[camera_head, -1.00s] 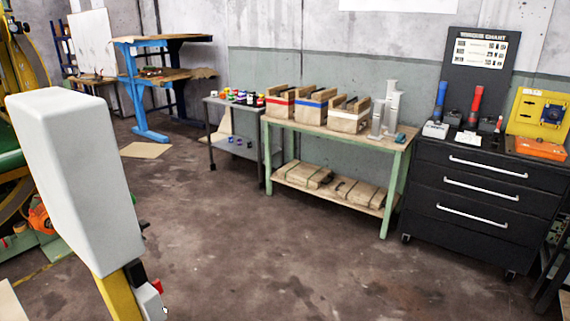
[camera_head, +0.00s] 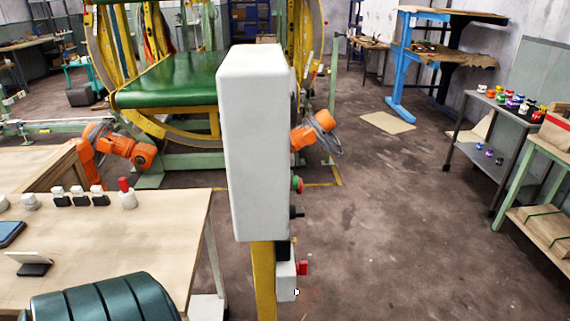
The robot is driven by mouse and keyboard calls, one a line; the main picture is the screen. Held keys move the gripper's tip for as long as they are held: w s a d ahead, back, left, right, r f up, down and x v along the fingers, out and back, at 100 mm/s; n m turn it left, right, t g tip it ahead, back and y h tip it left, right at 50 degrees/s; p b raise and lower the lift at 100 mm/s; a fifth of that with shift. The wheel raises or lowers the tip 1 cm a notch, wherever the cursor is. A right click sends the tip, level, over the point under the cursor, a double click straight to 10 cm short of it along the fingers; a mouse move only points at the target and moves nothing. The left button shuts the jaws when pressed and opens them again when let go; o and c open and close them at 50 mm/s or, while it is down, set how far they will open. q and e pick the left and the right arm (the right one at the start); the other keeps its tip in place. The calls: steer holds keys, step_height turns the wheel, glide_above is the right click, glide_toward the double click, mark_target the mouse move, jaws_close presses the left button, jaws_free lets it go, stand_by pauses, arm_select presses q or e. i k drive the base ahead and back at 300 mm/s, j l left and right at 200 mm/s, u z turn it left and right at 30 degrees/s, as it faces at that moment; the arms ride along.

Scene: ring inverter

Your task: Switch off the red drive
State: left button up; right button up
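A tall white box (camera_head: 252,145) on a yellow post (camera_head: 264,285) stands in the middle of the view, close to me. Its right side carries a red and green control (camera_head: 297,184) and a dark knob (camera_head: 297,212), both seen edge-on. Lower on the post, a small light grey box (camera_head: 286,283) has a red switch handle (camera_head: 302,267) on its right side. The front of the controls and any labels are hidden, so I cannot tell which one belongs to the red drive or its setting. Neither of my grippers is in view.
A wooden table (camera_head: 110,235) is at the left, with a teal ribbed object (camera_head: 105,300) in front. A green and yellow ring machine (camera_head: 175,85) stands behind the white box, with orange jointed parts (camera_head: 125,148) nearby. Open floor (camera_head: 390,230) lies to the right, before a shelf cart (camera_head: 488,125).

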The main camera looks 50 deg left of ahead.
mark_target(301, 266)
steer(key=i+u, duration=0.15)
steer(key=u, duration=0.25)
steer(key=i+l+u, duration=0.15)
steer(key=u, duration=0.25)
steer(key=i+l+u, duration=0.1)
steer(key=u, duration=0.3)
steer(key=i+l+u, duration=0.1)
steer(key=u, duration=0.3)
steer(key=i+l+u, duration=0.3)
steer(key=l+u, duration=0.35)
